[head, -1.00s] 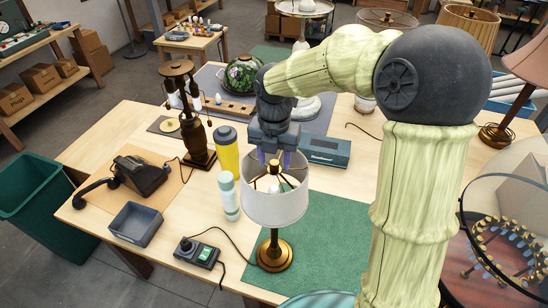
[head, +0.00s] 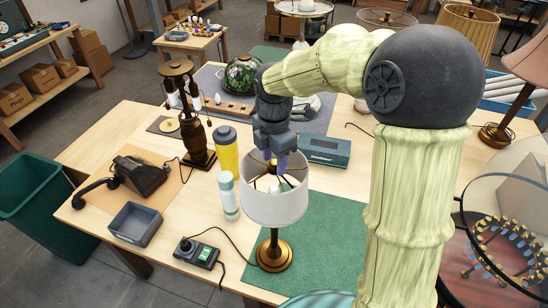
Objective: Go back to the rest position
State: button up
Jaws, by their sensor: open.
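My gripper (head: 276,164) points down above the open top of a lamp with a white drum shade (head: 275,203). Its fingers are at the level of the shade's upper rim, and whether they touch anything inside cannot be told. A light bulb shows faintly inside the shade. The lamp's brass base (head: 274,254) stands upright on the green mat (head: 325,235). The jaws are open and nothing is seen held between them. My arm comes in from the right.
A yellow bottle (head: 227,152) and a pale spray can (head: 229,197) stand close left of the shade. A switch box (head: 206,253), grey tray (head: 135,224), black telephone (head: 143,174) and dark wooden lamp (head: 196,140) are further left. A grey-teal box (head: 324,151) lies behind right.

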jog(key=m, duration=0.6)
jog(key=shift+m, duration=1.1)
jog(key=m, duration=0.4)
jog(key=shift+b, duration=0.35)
jog(key=m, duration=0.4)
jog(key=shift+m, duration=0.8)
jog(key=m, duration=0.6)
